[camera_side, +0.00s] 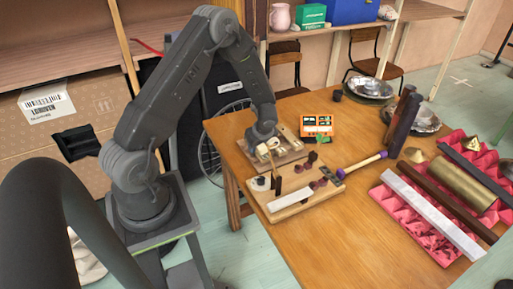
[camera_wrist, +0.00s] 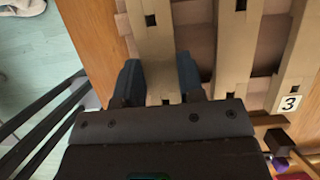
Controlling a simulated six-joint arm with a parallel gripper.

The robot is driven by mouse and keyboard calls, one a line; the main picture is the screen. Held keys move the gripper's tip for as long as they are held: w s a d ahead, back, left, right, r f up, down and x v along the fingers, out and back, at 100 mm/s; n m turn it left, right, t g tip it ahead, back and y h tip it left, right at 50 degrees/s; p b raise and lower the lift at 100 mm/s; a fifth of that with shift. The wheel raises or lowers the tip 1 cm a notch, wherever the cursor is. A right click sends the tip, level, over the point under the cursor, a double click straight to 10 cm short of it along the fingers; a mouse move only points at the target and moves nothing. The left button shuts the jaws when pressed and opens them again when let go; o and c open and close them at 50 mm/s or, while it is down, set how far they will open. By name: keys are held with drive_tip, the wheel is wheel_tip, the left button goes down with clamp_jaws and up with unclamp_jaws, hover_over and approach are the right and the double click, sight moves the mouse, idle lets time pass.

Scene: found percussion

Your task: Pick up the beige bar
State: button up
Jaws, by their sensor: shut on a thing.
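In the wrist view, a beige bar (camera_wrist: 152,38) with a dark square hole runs between the two dark fingers of my gripper (camera_wrist: 160,75). The fingers are shut on its sides. Whether it touches the rack beneath is hard to tell. In the side view my gripper (camera_side: 265,145) points down over a small wooden board at the table's left part, and the bar is mostly hidden there.
Other beige bars (camera_wrist: 238,45) lie to the right in the wrist view, one marked 3 (camera_wrist: 290,103). A purple-ended mallet (camera_side: 360,164), an orange device (camera_side: 316,125) and a front board (camera_side: 300,206) are nearby. Pink foam (camera_side: 405,218) with bars fills the table's right.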

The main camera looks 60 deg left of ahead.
drive_tip(key=shift+r, duration=0.1)
drive_tip(key=shift+r, duration=0.6)
wheel_tip(320, 180, up, 3)
drive_tip(key=s+a+r, duration=0.6)
drive_tip(key=s, duration=0.4)
drive_tip(key=w+d+n+g+h, duration=0.1)
drive_tip(key=w+d+n, duration=0.2)
drive_tip(key=n, duration=0.3)
drive_tip(key=w+d+f+n+g+h, duration=0.1)
drive_tip(key=w+d+n+g+h, duration=0.1)
drive_tip(key=n, duration=0.4)
drive_tip(key=w+d+n+g+h, duration=0.1)
drive_tip(key=w+d+n, duration=0.4)
drive_tip(key=n, duration=0.1)
drive_tip(key=shift+w+f+g+h, duration=0.15)
drive_tip(key=shift+f+g+h, duration=0.15)
drive_tip(key=shift+f+h, duration=0.1)
drive_tip(key=w+d+n+t+h, duration=0.4)
drive_tip(key=w+d+n, duration=0.5)
drive_tip(key=d+n, duration=0.5)
drive_tip(key=shift+n+t, duration=0.3)
drive_tip(key=shift+n, duration=1.7)
